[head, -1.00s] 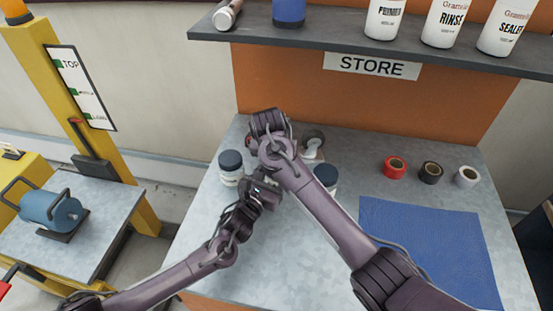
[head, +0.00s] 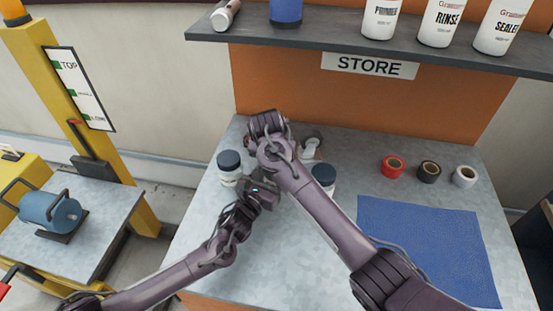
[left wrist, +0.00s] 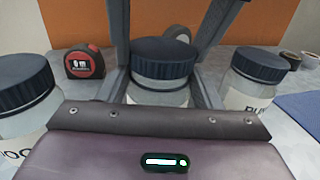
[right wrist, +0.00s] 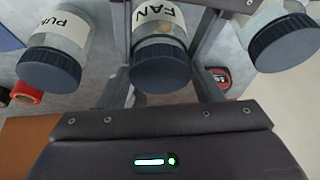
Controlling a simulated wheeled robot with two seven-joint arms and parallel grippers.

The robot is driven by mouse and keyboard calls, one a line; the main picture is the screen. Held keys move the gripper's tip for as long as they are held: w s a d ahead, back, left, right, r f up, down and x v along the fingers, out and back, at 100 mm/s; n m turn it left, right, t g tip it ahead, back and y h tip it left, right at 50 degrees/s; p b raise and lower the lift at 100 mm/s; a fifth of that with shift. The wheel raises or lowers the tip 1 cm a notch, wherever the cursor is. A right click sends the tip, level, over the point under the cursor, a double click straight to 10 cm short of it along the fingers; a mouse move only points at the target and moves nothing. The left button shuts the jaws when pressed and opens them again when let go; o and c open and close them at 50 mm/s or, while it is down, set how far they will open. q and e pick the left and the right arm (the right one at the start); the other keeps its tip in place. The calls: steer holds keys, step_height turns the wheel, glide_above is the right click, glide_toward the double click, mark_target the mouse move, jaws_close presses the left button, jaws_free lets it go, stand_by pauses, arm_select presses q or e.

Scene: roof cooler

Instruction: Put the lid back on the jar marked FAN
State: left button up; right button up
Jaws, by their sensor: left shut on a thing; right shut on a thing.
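The jar marked FAN (right wrist: 158,20) stands on the bench, its label readable in the right wrist view. It also shows as clear glass in the left wrist view (left wrist: 157,97). Its dark ribbed lid (left wrist: 163,57) sits on the jar mouth and looks level; I cannot tell whether it is fully seated. My left gripper (left wrist: 165,80) is shut on the jar from the front. My right gripper (right wrist: 165,50) comes from the far side and is shut around the lid. In the head view my arms hide the FAN jar and the right fingertips.
Two lidded jars flank it, one left (head: 230,168) and one right (head: 323,176), close to my grippers. A red tape measure (left wrist: 85,62) lies behind. Tape rolls (head: 429,171) and a blue mat (head: 430,245) lie to the right. A shelf (head: 370,52) overhangs the back.

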arm_select(q)
steer(key=shift+d+r, duration=0.15)
steer(key=shift+r, duration=0.2)
arm_select(e)
steer(key=shift+s+d+f, duration=0.2)
steer(key=shift+d+f, duration=0.05)
steer(key=shift+f, duration=0.5)
steer(key=o, duration=0.6)
arm_select(q)
steer(key=shift+w+a+f, duration=0.2)
steer(key=shift+w+a, duration=0.05)
arm_select(e)
steer(key=shift+a+v, duration=0.15)
steer(key=shift+v, duration=0.65)
steer(key=shift+a+v, duration=0.1)
steer(key=shift+v, duration=0.65)
arm_select(q)
steer(key=shift+s, duration=0.15)
arm_select(e)
steer(key=shift+r, duration=0.55)
arm_select(q)
steer(key=shift+f, duration=0.15)
arm_select(e)
steer(key=c, duration=1.1)
steer(key=shift+c, duration=0.2)
steer(key=shift+w+f, duration=0.15)
steer(key=shift+f, duration=0.05)
